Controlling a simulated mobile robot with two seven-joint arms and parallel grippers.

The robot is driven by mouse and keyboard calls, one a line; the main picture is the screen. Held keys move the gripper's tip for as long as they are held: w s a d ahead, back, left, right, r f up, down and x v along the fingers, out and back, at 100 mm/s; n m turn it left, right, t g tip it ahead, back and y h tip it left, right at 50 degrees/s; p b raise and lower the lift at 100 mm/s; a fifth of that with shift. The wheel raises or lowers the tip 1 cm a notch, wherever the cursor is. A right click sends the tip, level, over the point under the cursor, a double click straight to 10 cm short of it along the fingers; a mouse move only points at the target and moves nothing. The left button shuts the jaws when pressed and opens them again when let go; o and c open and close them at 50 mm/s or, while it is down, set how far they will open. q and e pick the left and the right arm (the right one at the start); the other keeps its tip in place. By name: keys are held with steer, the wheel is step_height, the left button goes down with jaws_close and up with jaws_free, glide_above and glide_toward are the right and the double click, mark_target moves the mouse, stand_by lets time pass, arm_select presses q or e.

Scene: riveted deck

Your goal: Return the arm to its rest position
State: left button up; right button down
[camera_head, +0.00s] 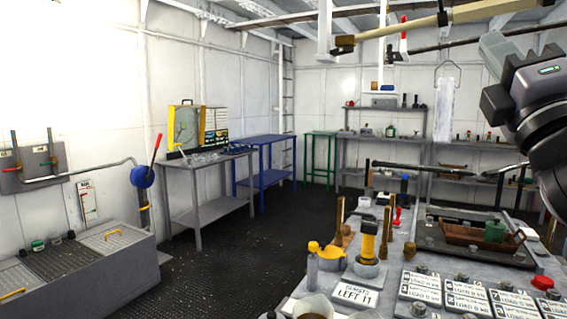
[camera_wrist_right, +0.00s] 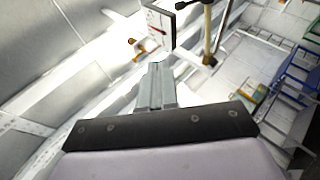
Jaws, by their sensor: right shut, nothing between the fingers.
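My right arm comes in at the right edge of the head view, raised above the workbench. Its gripper (camera_head: 493,47) is at the upper right, up in the air and apart from the bench. In the right wrist view the two grey fingers (camera_wrist_right: 155,82) lie together, shut with nothing between them. My left arm and left gripper do not show in either view.
Below the right arm is a crowded grey workbench (camera_head: 395,262) with label plates, a yellow-topped tool (camera_head: 368,240) and a brown tray (camera_head: 470,236). Wooden-handled poles (camera_head: 420,25) hang overhead near the gripper. The dark floor (camera_head: 235,240) at centre left is clear.

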steer(key=w+a+f+m+g+y+p, duration=0.1)
steer(key=w+a+f+m+g+y, duration=0.3)
steer(key=f, duration=0.6)
steer(key=w+f+n+g+h+p, duration=0.1)
steer(key=w+f, duration=0.4)
steer(key=f, duration=0.4)
step_height(320, 180, down, 18)
steer(key=a+m+g+y+p, duration=0.1)
steer(key=a+m+g, duration=0.2)
steer(key=m+g, duration=0.15)
steer(key=s+a+f+m+g+p, duration=0.1)
steer(key=s+f+m+g, duration=0.2)
steer(key=f, duration=0.5)
steer(key=s+f+m, duration=0.2)
steer(key=s+f, duration=0.3)
steer(key=f, duration=0.3)
arm_select(q)
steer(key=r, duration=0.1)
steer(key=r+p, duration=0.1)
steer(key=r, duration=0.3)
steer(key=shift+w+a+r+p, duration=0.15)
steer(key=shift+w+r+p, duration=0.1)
steer(key=shift+p, duration=0.15)
arm_select(e)
steer(key=s+f+m+g, duration=0.4)
steer(key=s+f+m, duration=0.3)
steer(key=s+f, duration=0.6)
steer(key=s, duration=0.4)
steer(key=shift+a+f, duration=0.2)
steer(key=shift+f, duration=0.05)
